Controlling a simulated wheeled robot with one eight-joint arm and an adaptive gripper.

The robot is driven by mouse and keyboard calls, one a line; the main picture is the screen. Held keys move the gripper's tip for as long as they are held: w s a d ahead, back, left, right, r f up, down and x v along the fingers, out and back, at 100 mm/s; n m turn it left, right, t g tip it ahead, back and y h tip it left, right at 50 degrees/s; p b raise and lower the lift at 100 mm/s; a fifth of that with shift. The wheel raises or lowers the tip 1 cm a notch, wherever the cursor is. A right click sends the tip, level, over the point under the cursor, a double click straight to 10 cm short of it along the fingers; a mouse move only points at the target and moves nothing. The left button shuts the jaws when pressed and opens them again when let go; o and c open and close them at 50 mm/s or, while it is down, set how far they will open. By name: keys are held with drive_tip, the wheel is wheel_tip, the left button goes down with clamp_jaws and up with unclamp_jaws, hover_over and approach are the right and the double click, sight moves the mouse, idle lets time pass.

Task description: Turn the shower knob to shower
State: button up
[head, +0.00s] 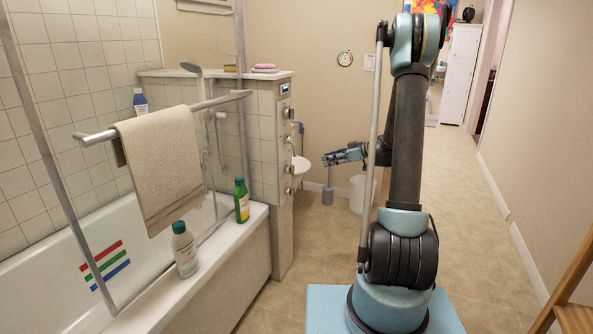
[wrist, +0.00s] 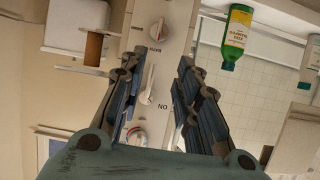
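A pale control panel (head: 286,150) is on the end of the tiled half wall and carries several round knobs in a column. In the wrist view the panel (wrist: 172,60) appears upside down. A white knob (wrist: 158,31) with a red mark sits at the top, by lettering that looks like BATH. A second knob with a long handle (wrist: 148,82) shows between the fingers, by ON lettering. A third knob with red on it (wrist: 135,135) is lower, near the palm. My gripper (head: 326,159) points left towards the panel, clearly apart from it. Its fingers (wrist: 155,68) are open and empty.
A towel (head: 160,165) hangs on a bar over the bathtub (head: 140,262). A white bottle (head: 185,250) and a green bottle (head: 241,200) stand on the tub ledge. A white basin (head: 300,166) and bin (head: 359,190) are behind the panel. Floor right of it is clear.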

sight(290, 170)
drive_tip(key=x, duration=1.7)
drive_tip(key=shift+w+a, duration=0.2)
drive_tip(key=shift+f, duration=0.15)
drive_tip(key=shift+c, duration=0.2)
